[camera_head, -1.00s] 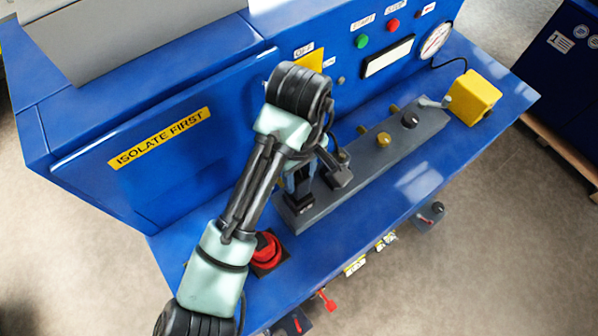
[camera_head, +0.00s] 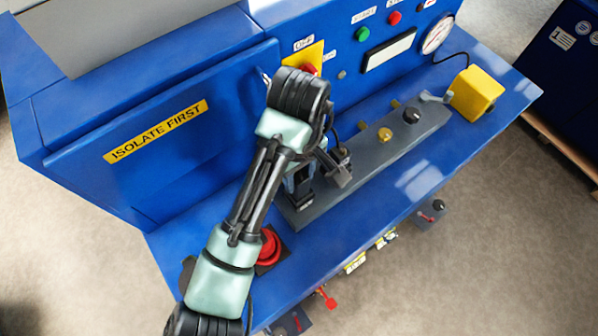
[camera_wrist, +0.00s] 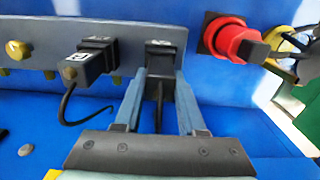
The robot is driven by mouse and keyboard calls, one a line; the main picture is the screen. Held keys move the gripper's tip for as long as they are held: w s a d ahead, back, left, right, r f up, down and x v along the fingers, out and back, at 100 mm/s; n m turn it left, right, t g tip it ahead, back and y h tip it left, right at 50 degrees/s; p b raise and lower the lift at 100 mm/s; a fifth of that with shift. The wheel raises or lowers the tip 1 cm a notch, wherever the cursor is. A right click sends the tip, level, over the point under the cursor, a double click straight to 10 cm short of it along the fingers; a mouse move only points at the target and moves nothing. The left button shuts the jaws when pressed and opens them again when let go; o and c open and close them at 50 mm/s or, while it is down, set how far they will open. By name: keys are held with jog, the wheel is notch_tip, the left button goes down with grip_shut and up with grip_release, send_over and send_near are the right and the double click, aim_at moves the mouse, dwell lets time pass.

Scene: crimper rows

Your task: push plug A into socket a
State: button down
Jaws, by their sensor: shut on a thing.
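My gripper (camera_wrist: 163,78) points at one end of the grey bar, its two fingers either side of a dark plug (camera_wrist: 159,73) with a black cable trailing back between them. A dark socket block (camera_wrist: 160,46) with a pale label is on the bar straight ahead of the fingertips. It shows in the head view (camera_head: 304,204) at the bar's near-left end, below my gripper (camera_head: 300,181). The fingers hide much of the plug, so I cannot tell how deep it sits. The letters are too small to read.
Another dark plug (camera_wrist: 82,66) with a cable is at the neighbouring socket, close beside my gripper. A red button (camera_wrist: 232,40) is beyond the bar's end. Brass-coloured knobs (camera_head: 384,136) and a yellow box (camera_head: 475,94) are farther along the blue bench.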

aim_at(299, 176)
jog(key=shift+f, duration=0.6)
jog(key=shift+c, duration=2.1)
grip_release()
notch_tip(299, 176, up, 11)
jog(key=p, duration=0.4)
jog(key=shift+r, duration=1)
